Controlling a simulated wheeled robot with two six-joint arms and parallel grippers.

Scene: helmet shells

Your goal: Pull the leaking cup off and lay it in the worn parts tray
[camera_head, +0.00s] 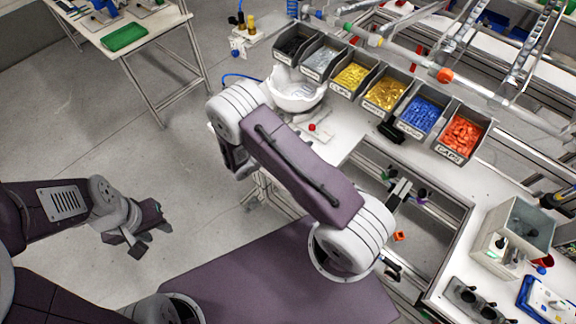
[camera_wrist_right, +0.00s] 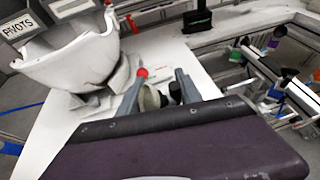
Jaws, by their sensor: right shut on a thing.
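My right gripper (camera_wrist_right: 160,90) is shut on a small round grey-olive piece (camera_wrist_right: 150,98) with a dark part beside it, which appears to be the cup. In the head view my right arm hides the fingertips and the cup. A white surface and a fixture with a red knob (camera_wrist_right: 142,72) lie beyond the fingers. The knob also shows in the head view (camera_head: 312,127). My left gripper (camera_head: 136,240) appears open and empty over the floor. A green tray (camera_head: 124,37) lies on the table at the upper left. No label shows whether it is the worn parts tray.
A white helmet shell (camera_head: 296,92) sits on the bench, left of the fingers in the wrist view (camera_wrist_right: 75,55). Labelled bins of small parts, such as the blue bin (camera_head: 422,114), line the bench. A grey holder (camera_head: 470,300) stands at right. Open floor lies left.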

